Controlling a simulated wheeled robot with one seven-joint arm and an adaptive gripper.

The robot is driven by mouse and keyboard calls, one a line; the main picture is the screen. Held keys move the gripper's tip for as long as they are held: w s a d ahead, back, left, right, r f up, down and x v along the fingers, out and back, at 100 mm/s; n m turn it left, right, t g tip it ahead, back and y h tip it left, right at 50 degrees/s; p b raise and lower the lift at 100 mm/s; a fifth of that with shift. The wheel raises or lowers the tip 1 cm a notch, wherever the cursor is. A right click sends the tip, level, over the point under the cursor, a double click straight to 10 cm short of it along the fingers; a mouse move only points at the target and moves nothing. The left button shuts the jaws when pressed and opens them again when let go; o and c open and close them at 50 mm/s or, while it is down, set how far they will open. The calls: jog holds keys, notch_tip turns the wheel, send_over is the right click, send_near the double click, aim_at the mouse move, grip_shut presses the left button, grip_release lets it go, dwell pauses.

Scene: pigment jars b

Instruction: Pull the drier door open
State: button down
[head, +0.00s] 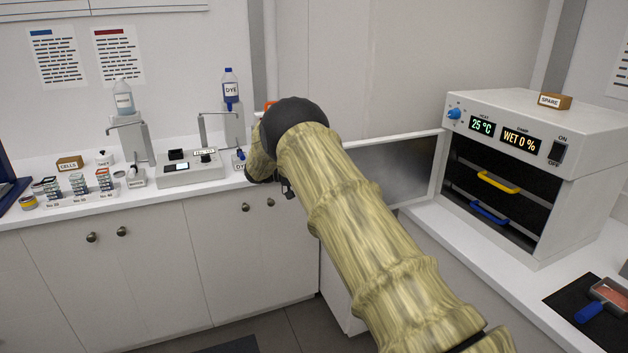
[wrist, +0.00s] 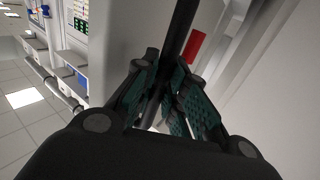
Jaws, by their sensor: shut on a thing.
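The drier (head: 545,130) is a white box on the right counter, with displays reading 25 °C and WET 0 %. Its door (head: 400,168) is swung wide open to the left, and the front of the drier is uncovered. A yellow handle (head: 498,182) and a blue handle (head: 489,212) show inside the dark cavity. My gripper (wrist: 166,88) is shut on a dark bar (wrist: 182,32), which looks like the door handle, in the wrist view. In the head view my arm hides the door's far end and most of the gripper.
The left counter holds a grey device (head: 190,170), dye bottles on stands and several small jars and boxes. A SPARE block (head: 555,101) sits on the drier. A blue-handled tool (head: 603,300) lies on a black mat at the right. Floor shows between the counters.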

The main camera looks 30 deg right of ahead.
jog(key=shift+w+d+m+g+y, duration=0.35)
jog(key=shift+w+d, duration=0.3)
jog(key=shift+w, duration=0.3)
jog(key=c, duration=1.7)
grip_release()
jog(key=shift+o, duration=1.2)
jog(key=shift+s+d, duration=0.15)
jog(key=shift+d, duration=0.05)
jog(key=v, duration=0.8)
jog(key=shift+a, duration=0.15)
jog(key=shift+f, duration=0.1)
